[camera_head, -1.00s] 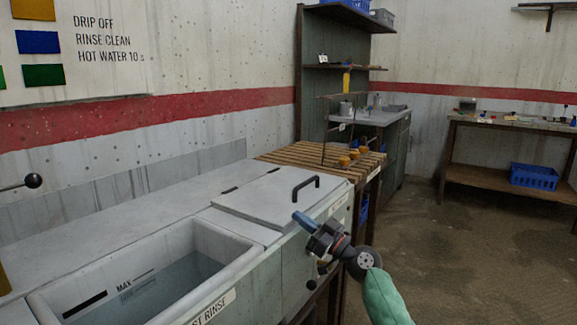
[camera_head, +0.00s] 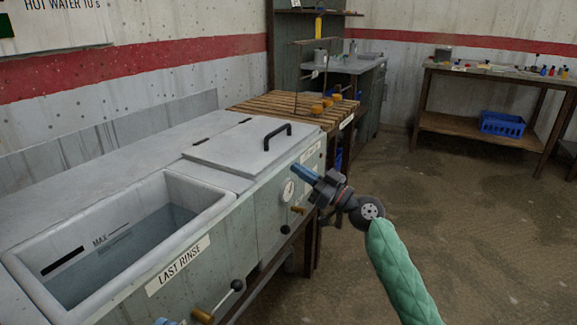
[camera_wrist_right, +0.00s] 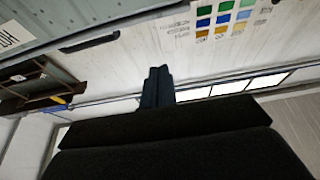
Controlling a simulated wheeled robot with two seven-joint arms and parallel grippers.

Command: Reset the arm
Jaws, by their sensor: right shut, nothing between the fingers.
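My right arm in its green sleeve comes up from the lower right in the head view. Its right gripper (camera_head: 299,169) has blue fingers pointing up and left, in front of the grey tank's right end. In the right wrist view the fingers (camera_wrist_right: 157,86) are together with nothing between them. A small blue tip (camera_head: 166,322) at the bottom edge of the head view looks like part of my left gripper. Almost all of it is cut off, so its state cannot be seen.
A grey "LAST RINSE" tank (camera_head: 180,262) holds water. Beside its basin is a closed lid with a black handle (camera_head: 278,136). A slatted wooden rack (camera_head: 275,107) stands behind. A workbench (camera_head: 480,75) is at the back right. The floor at right is open.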

